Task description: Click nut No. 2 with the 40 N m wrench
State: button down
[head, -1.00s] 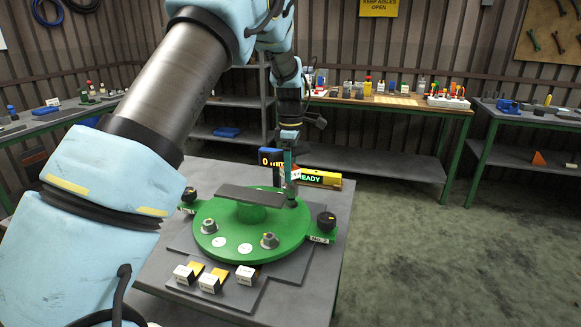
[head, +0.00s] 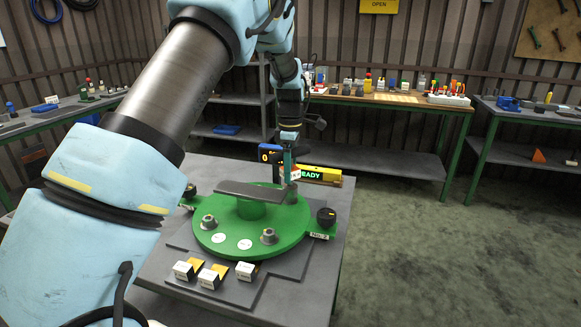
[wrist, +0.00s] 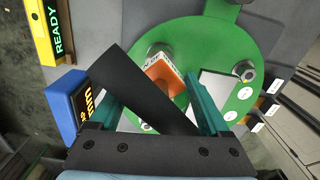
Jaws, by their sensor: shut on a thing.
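My gripper (head: 290,165) is over the far right part of the green round flange (head: 240,241). In the wrist view its two teal fingers (wrist: 155,95) are shut on the wrench (wrist: 142,82), seen as a black bar with an orange and white labelled part beneath. The wrench's lower end is at a stud or nut position on the flange; whether it is seated there I cannot tell. The nut under it is hidden. Another nut (head: 268,237) stands at the front of the flange and one (head: 208,222) at its left. A "No. 2" label (head: 320,236) is on the right ear.
A dark flat plate (head: 250,189) lies over the flange's hub, close beside my gripper. A black knob (head: 326,217) stands on the right ear. A blue display box (wrist: 72,108) and a yellow bar reading READY (head: 320,175) are behind. Small labelled blocks (head: 211,278) are in front.

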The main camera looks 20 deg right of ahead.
jog(key=shift+f+b, duration=0.35)
jog(key=shift+f, duration=0.55)
jog(key=m, duration=1.1)
jog(key=shift+m, duration=2)
jog(key=shift+r, duration=0.1)
jog(key=shift+n, duration=0.3)
